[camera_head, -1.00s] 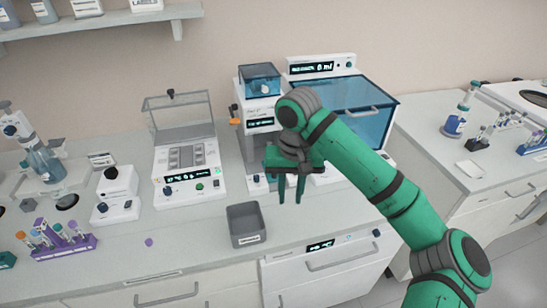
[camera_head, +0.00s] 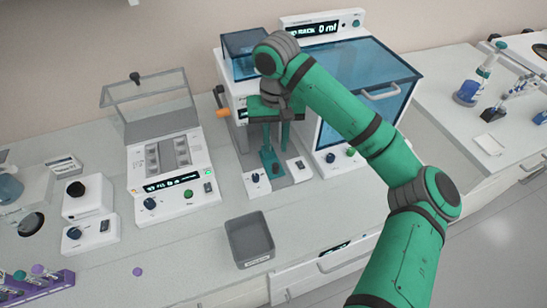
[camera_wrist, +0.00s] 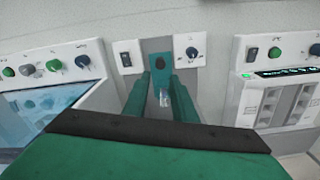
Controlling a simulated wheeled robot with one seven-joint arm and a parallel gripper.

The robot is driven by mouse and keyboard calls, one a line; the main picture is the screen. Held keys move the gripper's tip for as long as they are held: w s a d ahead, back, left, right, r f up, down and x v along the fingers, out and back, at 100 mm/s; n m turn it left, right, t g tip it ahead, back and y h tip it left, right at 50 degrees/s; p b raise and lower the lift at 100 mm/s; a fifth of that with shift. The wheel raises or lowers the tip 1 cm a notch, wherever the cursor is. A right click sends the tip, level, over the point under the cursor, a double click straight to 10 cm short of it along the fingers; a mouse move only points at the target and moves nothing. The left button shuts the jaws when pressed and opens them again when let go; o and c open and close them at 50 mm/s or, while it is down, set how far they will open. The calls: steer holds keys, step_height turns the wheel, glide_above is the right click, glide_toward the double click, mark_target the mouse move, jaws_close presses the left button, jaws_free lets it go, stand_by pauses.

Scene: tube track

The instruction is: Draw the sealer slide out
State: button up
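The sealer (camera_head: 240,100) is a white bench machine with a blue clear top and an orange knob on its left side. Its slide (camera_head: 277,178) is a grey strip at the front, between two white control blocks. A teal piece (camera_head: 268,158) stands on the slide; it also shows in the wrist view (camera_wrist: 160,75), with a small clear tube-like part (camera_wrist: 163,98) by it. My gripper (camera_head: 268,146) is in front of the sealer, over the slide, pointing down. Its fingers are apart on either side of the teal piece (camera_wrist: 161,95); I see no clear contact.
A grey bin (camera_head: 250,240) stands on the counter in front. A white device with a raised clear lid (camera_head: 170,180) is at left, and a blue-windowed cabinet (camera_head: 365,85) is close at right. The counter between bin and sealer is clear.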

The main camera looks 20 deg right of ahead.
mark_target(276, 164)
step_height(276, 164, down, 8)
steer(key=shift+s, duration=0.1)
steer(key=shift+s+a+f, duration=0.1)
steer(key=shift+f, duration=0.3)
jaws_close()
